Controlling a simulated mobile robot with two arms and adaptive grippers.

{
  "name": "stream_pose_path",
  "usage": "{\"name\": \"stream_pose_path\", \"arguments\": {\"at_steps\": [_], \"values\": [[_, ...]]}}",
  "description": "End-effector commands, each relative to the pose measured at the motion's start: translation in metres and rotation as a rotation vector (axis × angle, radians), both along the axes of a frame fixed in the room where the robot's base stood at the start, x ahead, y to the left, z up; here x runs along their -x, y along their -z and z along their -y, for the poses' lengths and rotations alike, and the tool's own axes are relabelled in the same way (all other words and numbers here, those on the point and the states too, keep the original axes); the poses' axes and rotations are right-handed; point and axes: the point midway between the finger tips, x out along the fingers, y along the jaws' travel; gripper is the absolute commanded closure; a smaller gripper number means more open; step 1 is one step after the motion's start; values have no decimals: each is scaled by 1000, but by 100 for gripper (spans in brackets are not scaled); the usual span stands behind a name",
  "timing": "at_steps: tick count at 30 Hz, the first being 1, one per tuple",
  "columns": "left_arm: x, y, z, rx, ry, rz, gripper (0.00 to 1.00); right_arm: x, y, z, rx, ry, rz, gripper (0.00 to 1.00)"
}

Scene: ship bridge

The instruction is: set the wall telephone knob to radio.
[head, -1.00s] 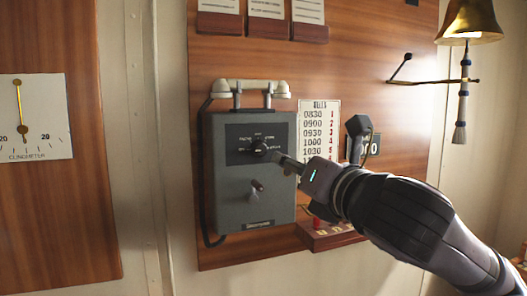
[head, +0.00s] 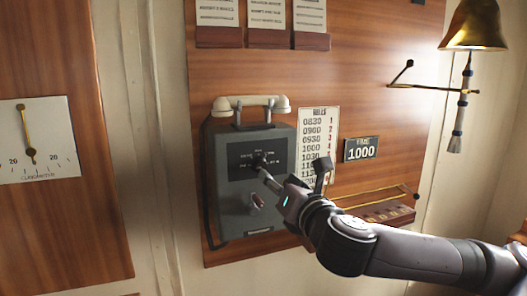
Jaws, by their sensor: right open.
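The wall telephone (head: 232,205) is a grey box with a cream handset (head: 250,104) resting across its top cradle. Its dark dial plate (head: 243,150) carries small labels too blurred to read. The black knob (head: 258,160) sits in the middle of the plate, and its pointer direction cannot be made out. A second small crank or lever (head: 257,200) sits lower on the box. My right gripper (head: 265,174) is open with its fingertips at the knob, partly covering it; whether they touch it is unclear. My left gripper is not in view.
A bells card (head: 313,135) and a sign reading 1000 (head: 361,149) hang right of the telephone. A wooden rack (head: 388,214) is below them. A brass bell (head: 473,25) hangs at upper right. A clinometer (head: 38,150) is on the left panel.

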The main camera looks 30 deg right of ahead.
Motion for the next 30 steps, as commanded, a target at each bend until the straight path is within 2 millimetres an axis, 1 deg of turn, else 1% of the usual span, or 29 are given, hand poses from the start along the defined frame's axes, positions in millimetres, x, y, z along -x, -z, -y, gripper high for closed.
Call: {"name": "stream_pose_path", "arguments": {"at_steps": [1, 5, 7, 12, 15, 18, 23, 30], "values": [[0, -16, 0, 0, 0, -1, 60, -4, -6, 1, -1, 1, -6, 52], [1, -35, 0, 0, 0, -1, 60, -12, -4, 2, 4, -3, -8, 52], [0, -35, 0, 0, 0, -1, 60, -28, -2, 7, -4, -1, -2, 52], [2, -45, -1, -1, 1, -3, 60, -62, -2, 15, -1, -1, 0, 52], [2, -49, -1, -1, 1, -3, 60, -77, -1, 18, 1, -2, -2, 52], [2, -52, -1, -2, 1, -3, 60, -88, 0, 21, 1, -2, 0, 52], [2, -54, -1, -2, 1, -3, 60, -96, 1, 22, 4, -4, -1, 52], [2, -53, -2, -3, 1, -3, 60, -96, 2, 23, 4, -4, -1, 52]]}}
